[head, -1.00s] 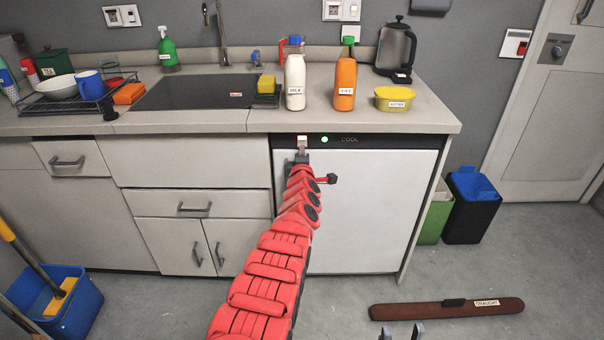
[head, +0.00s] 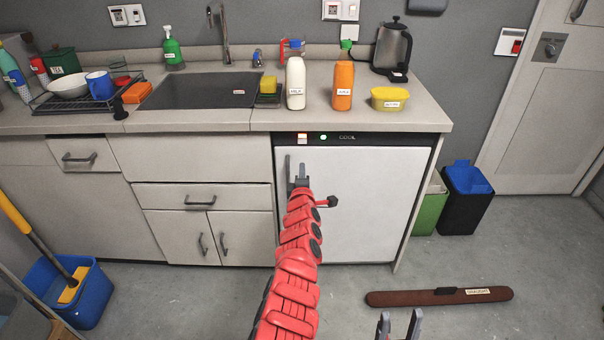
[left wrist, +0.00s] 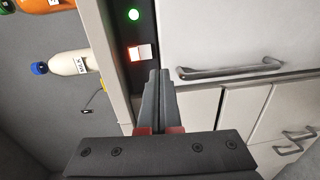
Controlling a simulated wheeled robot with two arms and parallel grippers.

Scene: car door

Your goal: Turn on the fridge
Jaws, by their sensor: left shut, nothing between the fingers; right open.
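The fridge (head: 365,205) is a white-fronted unit under the right end of the counter. Its black top strip carries a lit orange-and-white switch (head: 302,138), a glowing green light (head: 323,138) and the word COOL. In the left wrist view the switch (left wrist: 139,53) glows orange on one side, and the green light (left wrist: 134,14) is lit. My left gripper (head: 301,170) is shut and empty, in front of the fridge's upper left, just below the switch and apart from it. Its closed fingertips (left wrist: 157,76) show in the wrist view. My right gripper (head: 400,322) is open at the bottom edge.
A milk bottle (head: 295,84), juice bottle (head: 343,85) and yellow butter tub (head: 389,99) stand on the counter above the fridge. A brown draught roll (head: 439,297) lies on the floor. Green and dark bins (head: 466,200) stand right of the fridge. A blue bucket (head: 85,300) stands left.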

